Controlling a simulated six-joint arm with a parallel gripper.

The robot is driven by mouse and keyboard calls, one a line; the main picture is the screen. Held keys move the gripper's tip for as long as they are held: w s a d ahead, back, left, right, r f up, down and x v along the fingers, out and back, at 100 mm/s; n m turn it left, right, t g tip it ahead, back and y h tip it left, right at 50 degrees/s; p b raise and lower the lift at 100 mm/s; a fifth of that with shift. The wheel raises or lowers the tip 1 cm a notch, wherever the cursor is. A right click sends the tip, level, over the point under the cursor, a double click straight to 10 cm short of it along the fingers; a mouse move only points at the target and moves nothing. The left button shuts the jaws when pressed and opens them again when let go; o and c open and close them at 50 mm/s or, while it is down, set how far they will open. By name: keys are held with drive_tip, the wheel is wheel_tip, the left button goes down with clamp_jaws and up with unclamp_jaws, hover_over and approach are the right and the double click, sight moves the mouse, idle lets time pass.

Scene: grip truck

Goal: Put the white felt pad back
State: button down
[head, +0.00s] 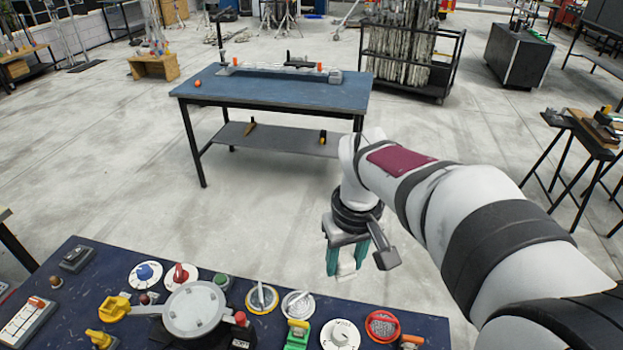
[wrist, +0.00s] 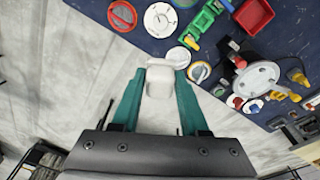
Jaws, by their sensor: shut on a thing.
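My gripper (head: 347,260) is shut on a small white block-like thing, which I take to be the white felt pad (head: 346,271). In the wrist view the pad (wrist: 160,76) sits between the green fingertips, and its far end sticks out past them. My gripper (wrist: 161,88) points down. In both views it shows against the grey floor, just past the edge of the dark blue near table (head: 150,258). The pad's sides are partly hidden by the fingers.
The near table carries a white dial (head: 340,336), a red-rimmed round knob (head: 382,325), a green block-like part (head: 297,336), a yellow-rimmed dial (head: 262,298) and a round grey-lidded device (head: 193,309). A blue workbench (head: 270,92) stands farther back, with open floor between.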

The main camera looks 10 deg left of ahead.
drive_tip(key=s+a+f+n, duration=0.4)
drive_tip(key=s+a, duration=0.1)
drive_tip(key=a, duration=0.4)
drive_tip(key=s+a+f+n+g, duration=0.1)
drive_tip(key=s+a+f+n, duration=0.3)
drive_tip(key=s+a, duration=0.3)
drive_tip(key=s+a+f+n, duration=0.4)
drive_tip(key=a+f, duration=0.1)
drive_tip(key=a, duration=0.5)
drive_tip(key=shift+y, duration=0.4)
drive_tip(key=f, duration=0.6)
drive_tip(key=s+f, duration=0.1)
drive_tip(key=f, duration=0.2)
drive_tip(key=shift+a+f, duration=0.1)
drive_tip(key=shift+f, duration=0.35)
drive_tip(key=shift+c, duration=2.1)
unclamp_jaws()
drive_tip(key=shift+f, duration=0.1)
